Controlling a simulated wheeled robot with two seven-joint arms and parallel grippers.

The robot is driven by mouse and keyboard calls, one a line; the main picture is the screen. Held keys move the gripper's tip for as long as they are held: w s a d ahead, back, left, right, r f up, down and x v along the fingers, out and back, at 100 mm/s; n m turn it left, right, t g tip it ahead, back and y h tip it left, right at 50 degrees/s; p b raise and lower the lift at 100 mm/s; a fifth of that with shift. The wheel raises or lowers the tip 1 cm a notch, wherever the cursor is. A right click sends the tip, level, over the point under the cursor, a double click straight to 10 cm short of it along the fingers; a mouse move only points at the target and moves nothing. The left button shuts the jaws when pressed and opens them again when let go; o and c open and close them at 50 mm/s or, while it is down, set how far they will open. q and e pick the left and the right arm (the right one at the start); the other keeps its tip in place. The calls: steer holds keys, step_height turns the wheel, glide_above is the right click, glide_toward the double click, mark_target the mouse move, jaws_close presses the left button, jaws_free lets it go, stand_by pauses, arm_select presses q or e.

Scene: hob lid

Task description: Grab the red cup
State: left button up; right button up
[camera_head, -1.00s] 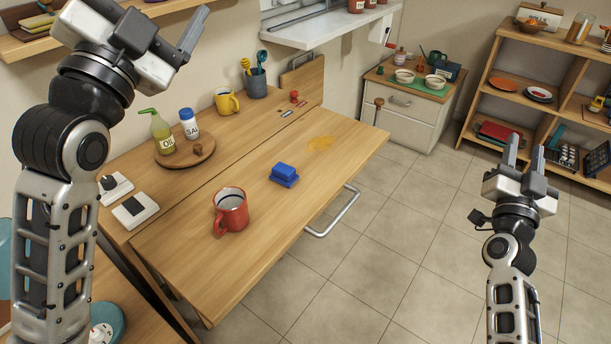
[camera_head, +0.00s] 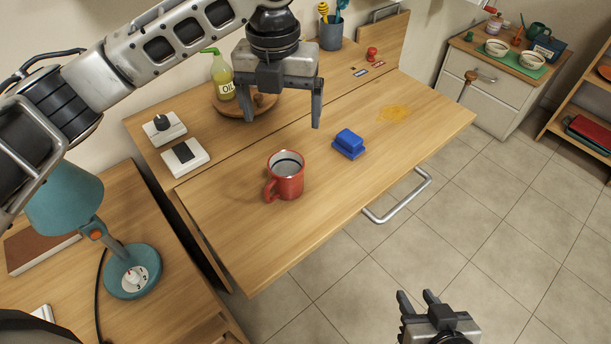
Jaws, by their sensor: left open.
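The red cup (camera_head: 287,180) stands upright on the wooden lid (camera_head: 330,205), its handle toward the lower left. My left gripper (camera_head: 280,118) is open and empty, fingers pointing down, above the counter behind the cup in the picture. It is apart from the cup. My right gripper (camera_head: 417,300) is at the bottom of the view, over the floor and away from the lid. Its two fingers are spread with a gap between them, and nothing shows in it.
A blue sponge-like block (camera_head: 349,143) and a yellow stain (camera_head: 393,113) lie right of the cup. An oil bottle (camera_head: 222,76) stands on a round board behind my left gripper. A metal rail (camera_head: 398,200) runs along the front edge. A teal lamp (camera_head: 130,268) stands left.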

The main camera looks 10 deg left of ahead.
arm_select(q)
glide_toward(286, 172)
steer(key=s+f, duration=0.1)
steer(key=f, duration=0.1)
steer(key=s+f, duration=0.1)
steer(key=f, duration=0.1)
steer(key=s+d+f, duration=0.1)
steer(key=f, duration=0.1)
steer(key=shift+s+d, duration=0.1)
steer(key=shift+s, duration=0.1)
steer(key=shift+r, duration=0.15)
steer(key=c, duration=1.2)
